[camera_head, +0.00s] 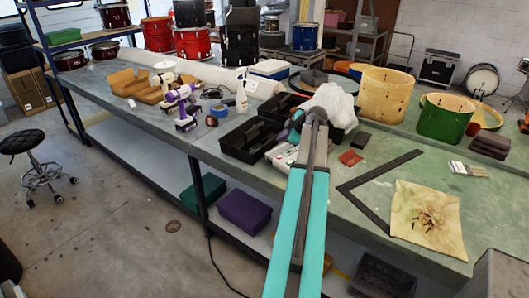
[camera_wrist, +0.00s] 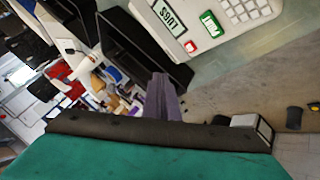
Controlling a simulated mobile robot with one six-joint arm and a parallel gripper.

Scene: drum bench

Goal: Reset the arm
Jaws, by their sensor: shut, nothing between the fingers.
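My gripper (camera_head: 316,113) is at the far end of my teal arm, over the middle of the bench in the head view. Its grey fingers are together with nothing between them. In the wrist view the closed fingers (camera_wrist: 163,98) stand up from the dark edge of my teal part. A white cloth (camera_head: 334,101) lies right behind the fingertips in the head view; I cannot tell whether they touch it. A white device with a display and keys (camera_head: 283,155) is left of my arm, partly hidden by it, and shows large in the wrist view (camera_wrist: 205,22).
A black open tray (camera_head: 248,143) is left of my gripper. A black square (camera_head: 377,190) and a stained cloth with small pieces (camera_head: 425,218) lie to the right. Wooden (camera_head: 386,95) and green (camera_head: 445,118) drum shells stand at the back right. Purple power tools (camera_head: 182,108) stand left.

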